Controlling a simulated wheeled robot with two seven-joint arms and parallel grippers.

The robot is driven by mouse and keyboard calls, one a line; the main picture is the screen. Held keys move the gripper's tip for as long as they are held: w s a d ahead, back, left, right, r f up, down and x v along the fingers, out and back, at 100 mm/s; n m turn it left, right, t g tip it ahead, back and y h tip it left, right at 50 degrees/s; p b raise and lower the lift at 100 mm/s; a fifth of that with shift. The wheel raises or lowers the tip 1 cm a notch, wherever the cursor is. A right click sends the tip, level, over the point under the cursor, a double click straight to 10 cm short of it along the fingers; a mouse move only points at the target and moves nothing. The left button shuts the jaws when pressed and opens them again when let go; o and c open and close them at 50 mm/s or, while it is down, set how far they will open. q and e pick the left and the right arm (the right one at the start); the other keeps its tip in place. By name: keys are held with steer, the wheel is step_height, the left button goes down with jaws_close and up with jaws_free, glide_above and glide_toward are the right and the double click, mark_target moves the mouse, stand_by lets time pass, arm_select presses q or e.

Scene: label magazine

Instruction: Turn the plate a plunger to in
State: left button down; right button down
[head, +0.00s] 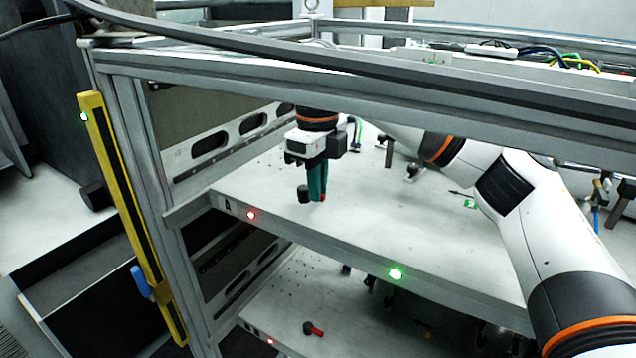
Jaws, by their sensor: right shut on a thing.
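My right gripper (316,195), with teal fingers pointing down, is shut on the plunger at the plate's left part. The fingers hide most of the plunger, so I cannot tell its setting. My left gripper is not in view.
A red light (251,215) and a green light (396,274) are lit on the upper plate's front edge. A lower plate (285,312) has its own red and black plunger (313,328). A frame beam (400,95) crosses above. A yellow post (133,215) stands left.

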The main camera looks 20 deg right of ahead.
steer(key=shift+r, duration=0.15)
steer(key=c, duration=1.5)
jaws_free()
step_height(320, 180, up, 12)
steer(key=shift+f+p, duration=0.1)
steer(key=shift+p, duration=0.25)
